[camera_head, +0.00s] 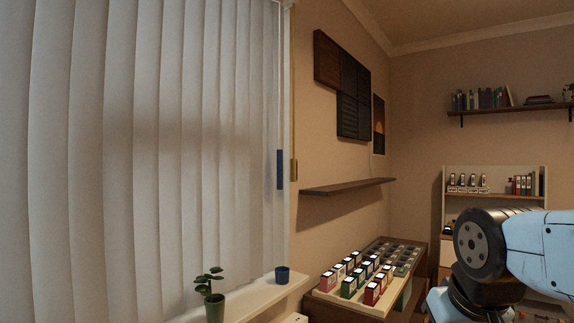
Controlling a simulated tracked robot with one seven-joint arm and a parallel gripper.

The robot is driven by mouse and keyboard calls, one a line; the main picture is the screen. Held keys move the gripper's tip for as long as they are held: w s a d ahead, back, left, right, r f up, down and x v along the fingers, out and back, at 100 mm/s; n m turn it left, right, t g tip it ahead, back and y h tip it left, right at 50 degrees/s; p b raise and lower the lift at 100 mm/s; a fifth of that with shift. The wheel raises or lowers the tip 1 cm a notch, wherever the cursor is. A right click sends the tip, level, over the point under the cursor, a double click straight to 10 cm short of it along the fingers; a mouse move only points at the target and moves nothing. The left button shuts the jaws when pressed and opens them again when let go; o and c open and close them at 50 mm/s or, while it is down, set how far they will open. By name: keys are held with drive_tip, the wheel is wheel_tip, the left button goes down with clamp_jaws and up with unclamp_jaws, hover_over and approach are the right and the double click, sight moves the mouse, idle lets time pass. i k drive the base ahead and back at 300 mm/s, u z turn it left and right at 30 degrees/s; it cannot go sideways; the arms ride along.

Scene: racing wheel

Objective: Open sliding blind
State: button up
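The sliding blind (150,150) is made of tall white vertical slats that cover the window across the left half of the head view. The slats hang spread out, with only a narrow strip at their right edge by the frame. A thin wand with a dark blue handle (280,169) hangs at the right end of the blind, in front of the window edge. My arm shows at the lower right with its dark joint and light blue links, well apart from the handle. My gripper is not in the picture.
A wall shelf (347,187) juts out right of the handle. A table (325,308) with several small boxes stands below it.

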sight(176, 155)
drive_tip(key=i, duration=1.3)
drive_tip(key=u, duration=0.05)
